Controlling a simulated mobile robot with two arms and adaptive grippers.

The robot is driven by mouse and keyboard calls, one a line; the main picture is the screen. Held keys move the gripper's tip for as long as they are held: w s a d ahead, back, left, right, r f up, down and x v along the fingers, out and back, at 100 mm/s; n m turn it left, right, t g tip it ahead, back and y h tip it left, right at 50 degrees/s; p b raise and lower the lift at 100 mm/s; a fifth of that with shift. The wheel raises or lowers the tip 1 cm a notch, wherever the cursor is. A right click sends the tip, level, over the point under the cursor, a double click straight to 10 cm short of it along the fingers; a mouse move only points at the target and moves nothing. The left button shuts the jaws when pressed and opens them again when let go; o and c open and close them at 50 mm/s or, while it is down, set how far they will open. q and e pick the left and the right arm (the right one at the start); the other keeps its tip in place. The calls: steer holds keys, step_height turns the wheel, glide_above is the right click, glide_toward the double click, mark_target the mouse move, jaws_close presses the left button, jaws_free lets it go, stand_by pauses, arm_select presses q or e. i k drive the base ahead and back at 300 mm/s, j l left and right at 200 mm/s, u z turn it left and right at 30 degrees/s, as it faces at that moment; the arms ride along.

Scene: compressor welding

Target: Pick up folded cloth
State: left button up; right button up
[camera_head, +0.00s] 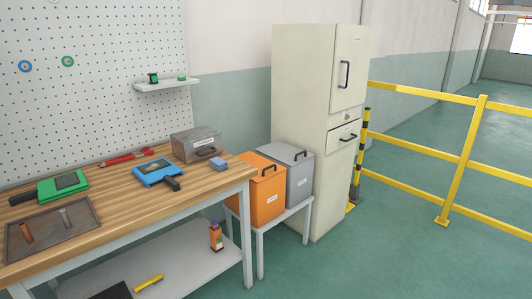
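A small blue block-like item (218,163), which looks like the folded cloth, lies on the wooden workbench top (205,190) near its right end. It sits in front of a grey metal box (196,145) and to the right of a blue handheld device (158,173), apart from the device. Nothing covers it. Neither of my grippers is in view.
The bench also holds a green device (62,186), a red tool (125,157) and a dark tray (50,233). Orange (266,200) and grey (299,180) bins stand right of it, before a tall cabinet (310,95). Yellow railing (465,165) borders the open floor.

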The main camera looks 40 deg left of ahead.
mark_target(219, 165)
steer(key=i+u, duration=0.2)
steer(key=i, duration=0.25)
steer(key=i+l+u, duration=0.25)
steer(key=i, duration=0.2)
steer(key=i+l+u, duration=0.2)
steer(key=i, duration=0.25)
steer(key=i+l+u, duration=0.2)
steer(key=i, duration=0.2)
